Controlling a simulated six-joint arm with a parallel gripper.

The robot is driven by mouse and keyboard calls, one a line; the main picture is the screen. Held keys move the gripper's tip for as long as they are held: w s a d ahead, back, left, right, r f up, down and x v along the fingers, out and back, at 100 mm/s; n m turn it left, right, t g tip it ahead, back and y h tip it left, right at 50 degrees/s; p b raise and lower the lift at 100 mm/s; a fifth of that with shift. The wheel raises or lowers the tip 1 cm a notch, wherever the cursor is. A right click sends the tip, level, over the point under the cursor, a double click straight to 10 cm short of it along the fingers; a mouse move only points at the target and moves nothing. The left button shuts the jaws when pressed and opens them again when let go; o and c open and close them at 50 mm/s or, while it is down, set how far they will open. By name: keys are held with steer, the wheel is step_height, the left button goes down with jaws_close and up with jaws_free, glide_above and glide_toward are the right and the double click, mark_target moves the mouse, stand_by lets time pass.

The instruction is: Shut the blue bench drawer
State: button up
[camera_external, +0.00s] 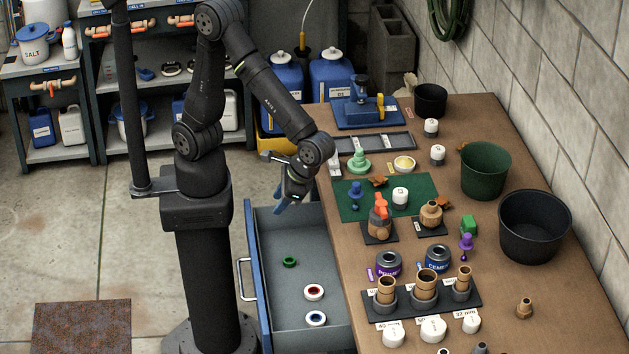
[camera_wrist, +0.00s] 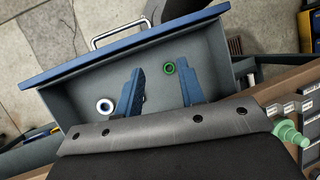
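The blue bench drawer (camera_external: 253,290) stands pulled out to the left of the bench, with its grey inside exposed. Its pale bar handle (camera_external: 243,279) is on the outer front. The wrist view also shows the blue drawer front (camera_wrist: 125,48) and the handle (camera_wrist: 119,29) beyond my fingers. My gripper (camera_external: 280,203) is above the drawer's far end in the external view, apart from the handle.
Inside the drawer lie a green ring (camera_external: 289,261), a red-centred white ring (camera_external: 314,292) and a blue-centred white ring (camera_external: 316,318). The brown bench top (camera_external: 510,320) beside it is crowded with fittings, cans and pots. Concrete floor (camera_external: 90,225) left of the drawer is mostly clear.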

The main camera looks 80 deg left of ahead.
steer(key=shift+s+d+f, duration=0.1)
steer(key=c, duration=0.3)
steer(key=s+d+f+m+t+y, duration=0.1)
steer(key=s+f+m+y, duration=0.1)
steer(key=s+d+f+m+t+y, duration=0.1)
steer(key=s+f+m+y, duration=0.1)
steer(key=m, duration=0.1)
steer(key=s+d+f+m+t+y, duration=0.1)
steer(key=f+m+y, duration=0.1)
steer(key=f, duration=0.1)
steer(key=shift+s+d+m, duration=0.25)
steer(key=shift+s+m, duration=0.15)
jaws_close()
steer(key=s+d+f+m+t+h, duration=0.2)
steer(key=s+f+m+t+h, duration=0.2)
steer(key=s+f+m+t, duration=0.85)
steer(key=s+d+f+m+t+h, duration=0.2)
steer(key=s+f+m+t+h, duration=0.4)
steer(key=s+m+t, duration=0.7)
steer(key=w+r+m+g+y, duration=0.1)
steer(key=w+m+g, duration=0.1)
steer(key=w, duration=1.3)
steer(key=shift+w+r+g, duration=0.4)
steer(key=shift+g, duration=0.35)
